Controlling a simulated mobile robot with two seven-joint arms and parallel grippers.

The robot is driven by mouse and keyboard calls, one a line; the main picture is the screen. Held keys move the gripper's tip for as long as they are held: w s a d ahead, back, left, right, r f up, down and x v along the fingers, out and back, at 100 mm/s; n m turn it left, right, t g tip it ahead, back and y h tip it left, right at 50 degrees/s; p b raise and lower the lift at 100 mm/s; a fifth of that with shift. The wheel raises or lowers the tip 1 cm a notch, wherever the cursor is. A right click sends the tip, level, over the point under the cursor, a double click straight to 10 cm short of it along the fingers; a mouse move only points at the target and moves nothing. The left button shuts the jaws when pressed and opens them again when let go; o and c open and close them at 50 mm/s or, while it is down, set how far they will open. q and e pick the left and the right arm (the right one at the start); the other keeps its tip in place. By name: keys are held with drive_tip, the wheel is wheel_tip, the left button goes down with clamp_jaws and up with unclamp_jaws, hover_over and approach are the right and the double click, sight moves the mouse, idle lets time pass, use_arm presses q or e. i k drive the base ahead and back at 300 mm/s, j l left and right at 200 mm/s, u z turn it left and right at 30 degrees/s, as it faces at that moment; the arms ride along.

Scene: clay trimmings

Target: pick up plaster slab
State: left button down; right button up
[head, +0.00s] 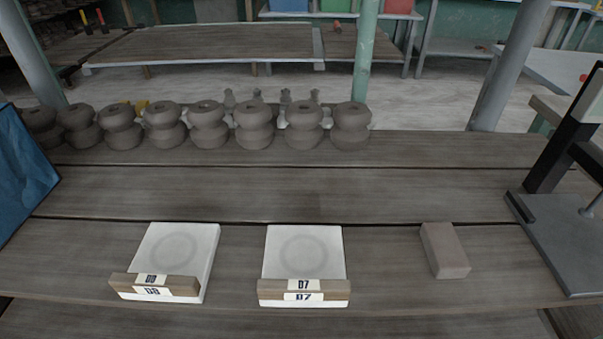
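Two white plaster slabs lie flat on the wooden table. The left plaster slab (180,249) has a wooden strip labelled 08 along its front edge. The right plaster slab (304,251) has a similar strip labelled 07. Each slab shows a faint round mark on its top and bears nothing else. Neither of my grippers shows in the head view, so I cannot see whether they are open or shut.
A grey-brown clay block (445,251) lies right of the slabs. A row of several brown double-bulged clay pots (254,125) stands along the table's back. A dark metal stand (563,235) is at right, a blue panel (22,172) at left. The planks between are clear.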

sight(303, 266)
drive_tip(key=z, duration=1.4)
drive_tip(key=k+j+u, duration=0.2)
drive_tip(key=j, duration=0.3)
drive_tip(key=j+u, duration=0.2)
drive_tip(key=j, duration=0.25)
